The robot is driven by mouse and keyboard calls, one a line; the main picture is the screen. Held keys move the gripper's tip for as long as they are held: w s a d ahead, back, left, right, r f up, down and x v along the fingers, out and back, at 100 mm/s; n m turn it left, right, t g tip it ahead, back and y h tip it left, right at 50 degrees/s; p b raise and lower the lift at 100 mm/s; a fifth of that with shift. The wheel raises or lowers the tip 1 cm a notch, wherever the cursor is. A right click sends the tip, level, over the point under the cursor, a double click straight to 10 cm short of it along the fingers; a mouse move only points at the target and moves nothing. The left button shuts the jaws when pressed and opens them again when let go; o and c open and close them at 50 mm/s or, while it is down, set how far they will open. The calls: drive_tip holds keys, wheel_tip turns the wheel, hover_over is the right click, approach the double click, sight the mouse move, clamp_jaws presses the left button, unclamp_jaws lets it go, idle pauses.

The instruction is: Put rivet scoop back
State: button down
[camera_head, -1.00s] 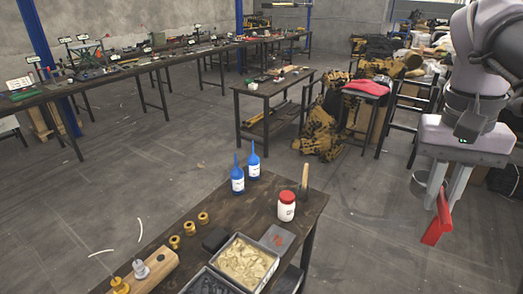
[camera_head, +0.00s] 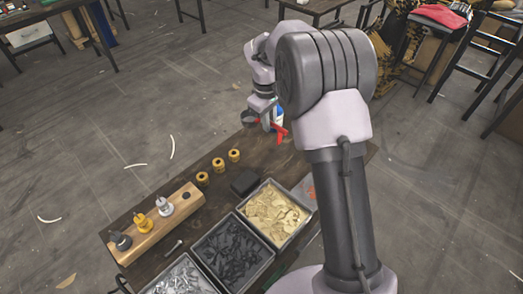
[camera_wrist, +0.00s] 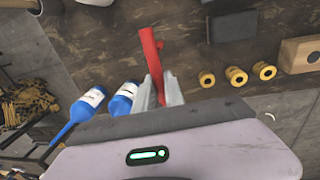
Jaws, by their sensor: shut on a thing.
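The rivet scoop (camera_head: 281,134) shows as a red handle in my gripper (camera_head: 267,120), above the far edge of the workbench. A small grey cup-like part (camera_head: 249,117) shows just left of the fingers; I cannot tell for sure that it is the scoop's bowl. In the wrist view my gripper (camera_wrist: 159,90) is shut on the red handle (camera_wrist: 151,55), which sticks out past the fingers over the dark bench top. The bins hold tan-gold rivets (camera_head: 270,213), dark rivets (camera_head: 232,250) and silver rivets (camera_head: 180,278). My arm hides the bench's right part.
Several brass rings (camera_head: 218,164) lie along the bench, with a black block (camera_head: 244,182) nearby. A wooden block (camera_head: 150,238) holds several fittings.

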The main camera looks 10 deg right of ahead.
wheel_tip(320, 180, down, 10)
drive_tip(key=b, duration=0.4)
drive_tip(key=shift+w+a, duration=0.1)
drive_tip(key=shift+f+b, duration=0.2)
drive_tip(key=shift+b, duration=0.1)
drive_tip(key=c, duration=1.4)
unclamp_jaws()
drive_tip(key=shift+c, duration=0.2)
